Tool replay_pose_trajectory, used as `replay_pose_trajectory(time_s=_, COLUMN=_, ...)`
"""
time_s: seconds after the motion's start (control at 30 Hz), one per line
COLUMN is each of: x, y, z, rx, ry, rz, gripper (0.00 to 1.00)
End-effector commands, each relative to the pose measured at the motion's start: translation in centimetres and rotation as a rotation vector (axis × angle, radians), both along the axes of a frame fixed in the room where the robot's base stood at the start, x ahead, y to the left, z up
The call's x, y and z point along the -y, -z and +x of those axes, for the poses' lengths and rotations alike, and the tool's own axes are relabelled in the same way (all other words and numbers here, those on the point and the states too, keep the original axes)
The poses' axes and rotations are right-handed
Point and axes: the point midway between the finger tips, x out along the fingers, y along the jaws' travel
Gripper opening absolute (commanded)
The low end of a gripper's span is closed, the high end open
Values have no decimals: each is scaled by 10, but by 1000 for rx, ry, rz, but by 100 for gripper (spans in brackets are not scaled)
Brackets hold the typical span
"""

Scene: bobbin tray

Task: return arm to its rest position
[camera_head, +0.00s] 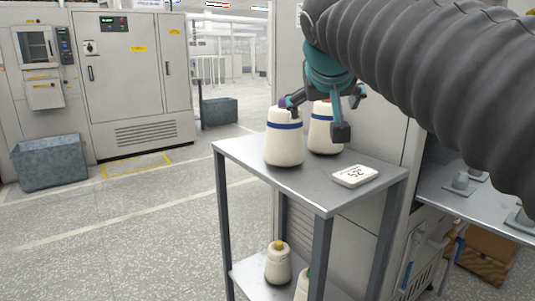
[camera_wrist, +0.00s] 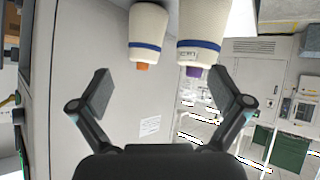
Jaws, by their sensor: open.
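My gripper (camera_head: 316,117) is at the end of my arm, over the top shelf of a grey metal cart (camera_head: 240,150). In the wrist view my gripper (camera_wrist: 161,92) has its two fingers wide apart, with nothing between the pads. Two white bobbins with blue bands stand upright on the cart top. The left bobbin (camera_head: 284,146) has a purple tip, and the other bobbin (camera_head: 322,138) is partly hidden behind my gripper. In the wrist view the purple-tipped bobbin (camera_wrist: 203,30) and an orange-tipped bobbin (camera_wrist: 147,32) appear beyond the fingers. I cannot tell whether a finger touches a bobbin.
A white block marked with digits (camera_head: 355,176) lies on the cart top. Bobbins (camera_head: 278,265) stand on the lower shelf. A grey table (camera_head: 480,205) with pegs is at the right. Cabinets (camera_head: 130,80) and a grey bin (camera_head: 50,163) stand left. The floor between is clear.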

Motion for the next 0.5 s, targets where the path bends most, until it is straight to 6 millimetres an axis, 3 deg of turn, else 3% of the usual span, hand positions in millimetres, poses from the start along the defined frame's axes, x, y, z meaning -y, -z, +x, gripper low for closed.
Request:
replay_pose_trajectory(time_s=0.17, x=-1, y=71, z=-20, rx=-120, ry=-67, rz=-13, gripper=100)
replay_pose_trajectory(time_s=0.27, x=2, y=123, z=-43, rx=-203, ry=-101, rz=-7, gripper=100)
replay_pose_trajectory(time_s=0.5, x=18, y=246, z=-116, rx=-375, ry=-130, rz=53, gripper=100)
